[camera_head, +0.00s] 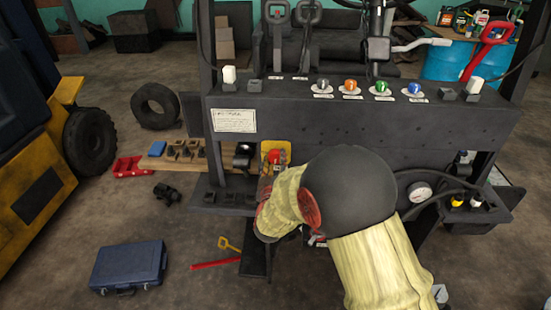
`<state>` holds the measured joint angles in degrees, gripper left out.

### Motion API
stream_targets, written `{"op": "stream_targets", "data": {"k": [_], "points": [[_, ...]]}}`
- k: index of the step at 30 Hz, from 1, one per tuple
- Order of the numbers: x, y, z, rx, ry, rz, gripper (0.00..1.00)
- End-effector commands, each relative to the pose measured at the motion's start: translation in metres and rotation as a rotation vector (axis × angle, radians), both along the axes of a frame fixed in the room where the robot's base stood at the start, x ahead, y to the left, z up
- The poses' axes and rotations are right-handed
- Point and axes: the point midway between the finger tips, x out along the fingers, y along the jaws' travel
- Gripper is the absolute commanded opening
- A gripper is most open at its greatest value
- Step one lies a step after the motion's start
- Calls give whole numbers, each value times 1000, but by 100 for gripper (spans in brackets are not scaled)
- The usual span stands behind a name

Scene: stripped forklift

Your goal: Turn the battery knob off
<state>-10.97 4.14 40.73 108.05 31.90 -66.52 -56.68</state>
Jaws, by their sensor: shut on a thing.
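The battery knob (273,156) is red and sits on a small yellow plate (275,145) on the dark front panel, left of centre. My gripper (268,171) is at the knob, at the lower part of the yellow plate, and is shut on it. My arm comes up from the lower right and covers much of this spot. The fingertips are small and partly hidden, and I cannot tell which way the knob is turned.
The dark panel (450,120) carries several coloured knobs and white-topped switches. A gauge (420,192) and cables are at the right. A blue case (128,265) and a red bar (215,264) lie on the floor. A tyre (154,106) lies behind. Floor at lower left is partly free.

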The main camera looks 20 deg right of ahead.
Motion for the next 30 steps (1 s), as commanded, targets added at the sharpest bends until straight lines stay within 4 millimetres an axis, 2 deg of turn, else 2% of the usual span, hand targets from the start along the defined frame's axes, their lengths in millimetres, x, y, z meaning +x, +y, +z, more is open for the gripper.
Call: {"op": "stream_targets", "data": {"k": [20, 21, 30], "points": [[0, 1, 0, -53, 16, 1, 13], [0, 1, 0, -53, 16, 1, 41], [0, 0, 0, -52, 16, 1, 57]]}}
